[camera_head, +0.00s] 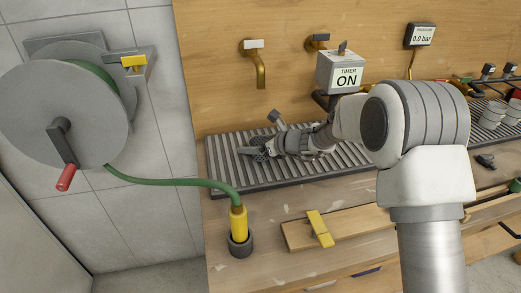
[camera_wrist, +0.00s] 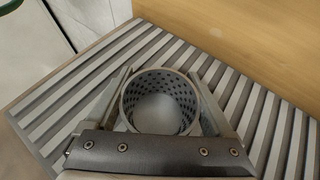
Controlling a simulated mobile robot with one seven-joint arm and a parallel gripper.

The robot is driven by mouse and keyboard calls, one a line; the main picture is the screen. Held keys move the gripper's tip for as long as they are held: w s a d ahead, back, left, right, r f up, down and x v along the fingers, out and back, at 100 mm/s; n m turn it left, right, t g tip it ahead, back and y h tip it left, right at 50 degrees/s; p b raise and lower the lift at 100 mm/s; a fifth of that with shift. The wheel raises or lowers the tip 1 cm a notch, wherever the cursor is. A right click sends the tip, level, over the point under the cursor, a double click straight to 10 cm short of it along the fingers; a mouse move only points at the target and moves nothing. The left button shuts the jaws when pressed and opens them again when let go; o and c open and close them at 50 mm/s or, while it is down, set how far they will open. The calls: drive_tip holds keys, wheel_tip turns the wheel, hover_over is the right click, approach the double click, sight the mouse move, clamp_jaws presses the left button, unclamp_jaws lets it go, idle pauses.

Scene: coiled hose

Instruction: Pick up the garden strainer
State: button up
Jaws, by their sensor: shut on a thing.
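The garden strainer (camera_wrist: 160,102) is a grey perforated cup with a round open rim. In the wrist view it sits between the two fingers of my gripper (camera_wrist: 163,110), with a finger against each side. In the head view my gripper (camera_head: 262,150) is low over the slatted grey rack (camera_head: 222,180) at its left part. The strainer is mostly hidden there by the fingers, with a dark perforated bit (camera_head: 259,156) showing. I cannot tell whether the strainer touches the slats or is just above them.
A hose reel (camera_head: 75,110) hangs at left, its green hose running to a yellow connector (camera_head: 238,222) in a dark holder. A yellow clip (camera_head: 320,228) lies on a wooden board in front.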

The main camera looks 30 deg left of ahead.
drive_tip(key=shift+c, duration=0.7)
drive_tip(key=shift+r+p, duration=1.95)
drive_tip(key=shift+r, duration=0.65)
drive_tip(key=shift+f, duration=0.1)
